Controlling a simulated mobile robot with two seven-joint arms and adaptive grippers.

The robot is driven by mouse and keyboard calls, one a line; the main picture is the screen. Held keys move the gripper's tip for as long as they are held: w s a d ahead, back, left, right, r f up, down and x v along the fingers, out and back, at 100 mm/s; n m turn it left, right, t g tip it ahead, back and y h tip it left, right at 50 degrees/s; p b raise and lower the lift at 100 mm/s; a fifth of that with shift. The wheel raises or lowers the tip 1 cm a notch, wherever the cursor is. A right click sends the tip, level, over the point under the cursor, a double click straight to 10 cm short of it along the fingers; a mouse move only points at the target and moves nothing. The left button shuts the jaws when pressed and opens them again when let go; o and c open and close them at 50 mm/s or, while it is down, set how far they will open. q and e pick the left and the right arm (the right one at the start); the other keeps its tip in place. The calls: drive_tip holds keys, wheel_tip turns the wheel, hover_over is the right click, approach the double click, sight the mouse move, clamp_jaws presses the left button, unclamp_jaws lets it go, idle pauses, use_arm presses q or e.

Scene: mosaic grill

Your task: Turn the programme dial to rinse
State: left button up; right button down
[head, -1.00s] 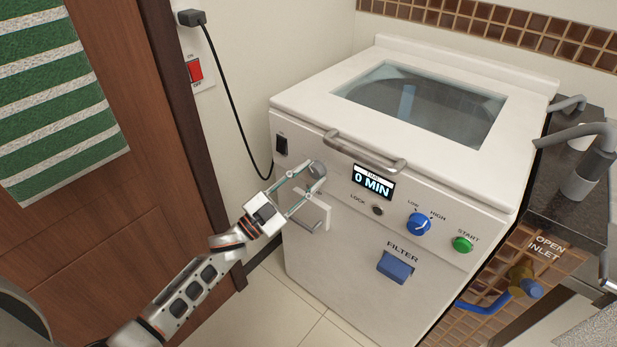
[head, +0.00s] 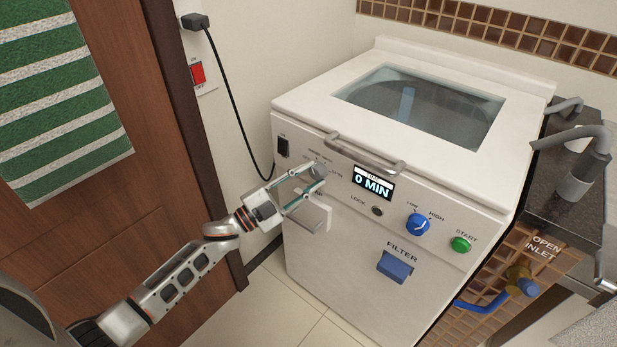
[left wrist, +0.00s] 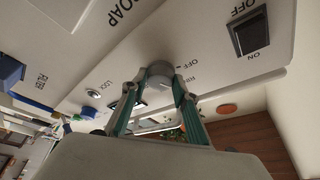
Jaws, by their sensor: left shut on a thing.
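The programme dial (head: 320,171) is a grey round knob at the upper left of the white machine's front panel. Small labels ring it, too small to read in the head view. My left gripper (head: 316,178) is shut on the dial, with one finger on each side of it. In the left wrist view the dial (left wrist: 159,72) sits between the two green-sided fingertips, with OFF printed close by. I cannot tell which programme its mark points to. My right gripper is not in view.
The display (head: 373,183) reads 0 MIN. A bar handle (head: 365,154) is just right of the dial, and a pale protruding drawer (head: 312,214) is below my gripper. A black switch (head: 282,147) is to the left. A hanging black cord (head: 236,92) runs along the wall.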

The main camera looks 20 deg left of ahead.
use_arm(q)
drive_tip(key=o, duration=1.1)
drive_tip(key=v, duration=1.2)
drive_tip(key=shift+d, duration=0.1)
